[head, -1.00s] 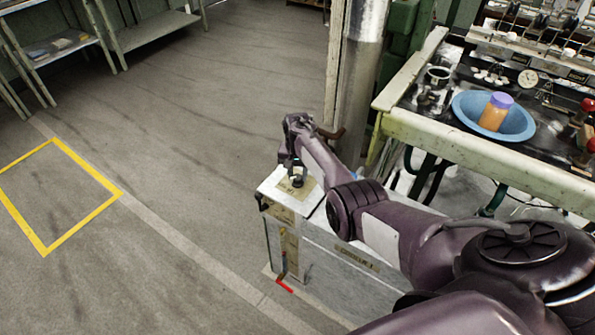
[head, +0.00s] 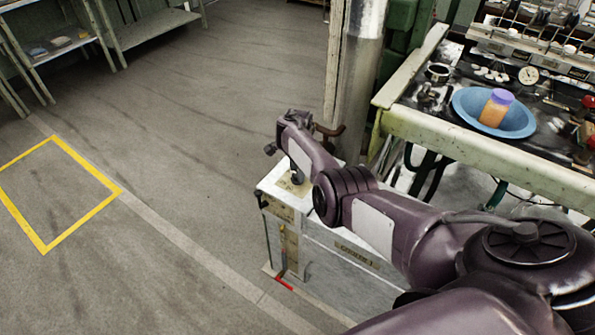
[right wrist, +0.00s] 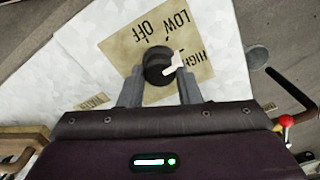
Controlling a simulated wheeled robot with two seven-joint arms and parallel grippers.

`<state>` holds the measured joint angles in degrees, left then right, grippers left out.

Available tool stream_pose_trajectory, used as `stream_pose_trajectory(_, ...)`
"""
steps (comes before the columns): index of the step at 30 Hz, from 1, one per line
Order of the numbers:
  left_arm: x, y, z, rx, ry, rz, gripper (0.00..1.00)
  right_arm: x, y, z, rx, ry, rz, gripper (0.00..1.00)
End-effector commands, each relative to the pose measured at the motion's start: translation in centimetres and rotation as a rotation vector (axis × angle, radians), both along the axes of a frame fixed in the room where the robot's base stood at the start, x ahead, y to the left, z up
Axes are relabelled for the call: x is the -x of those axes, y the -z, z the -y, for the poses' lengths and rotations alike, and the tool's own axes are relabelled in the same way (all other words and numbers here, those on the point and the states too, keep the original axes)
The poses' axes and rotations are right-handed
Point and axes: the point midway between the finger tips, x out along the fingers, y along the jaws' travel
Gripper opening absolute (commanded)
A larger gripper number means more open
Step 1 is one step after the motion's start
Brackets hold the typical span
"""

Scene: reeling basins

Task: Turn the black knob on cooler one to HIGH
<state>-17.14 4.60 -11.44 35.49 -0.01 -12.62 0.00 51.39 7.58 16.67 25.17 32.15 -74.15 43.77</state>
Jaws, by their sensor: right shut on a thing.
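Cooler one is a pale metal box (head: 335,245) with a label plate on its front, right of centre in the head view. Its black knob (right wrist: 157,64) sits on a tan dial plate (right wrist: 130,42) marked OFF, LOW and HIGH, upside down in the right wrist view. The knob's white pointer (right wrist: 176,62) points up and right, between LOW and HIGH and close to HIGH. My right gripper (right wrist: 160,80) is shut on the knob, one finger on each side. In the head view my arm mostly hides the knob and fingers. My left gripper is not in view.
A metal column (head: 358,90) rises just behind the cooler. A bench (head: 470,150) with a blue basin (head: 465,108) and an orange jar (head: 494,110) stands at the right. Shelves (head: 50,50) stand far left. The floor left of the cooler is clear, with a yellow outline (head: 95,215).

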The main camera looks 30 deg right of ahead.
Motion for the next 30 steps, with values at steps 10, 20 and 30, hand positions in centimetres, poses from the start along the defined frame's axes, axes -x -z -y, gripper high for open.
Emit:
stream_pose_trajectory(10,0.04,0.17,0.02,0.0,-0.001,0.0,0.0,0.02,0.03,0.03,0.0,0.073,0.0,0.08)
stream_pose_trajectory(20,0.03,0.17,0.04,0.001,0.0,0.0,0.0,0.03,0.02,0.03,0.0,0.076,0.0,0.08)
stream_pose_trajectory(30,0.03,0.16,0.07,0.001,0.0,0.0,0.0,0.02,0.01,0.02,0.0,0.074,0.0,0.52)
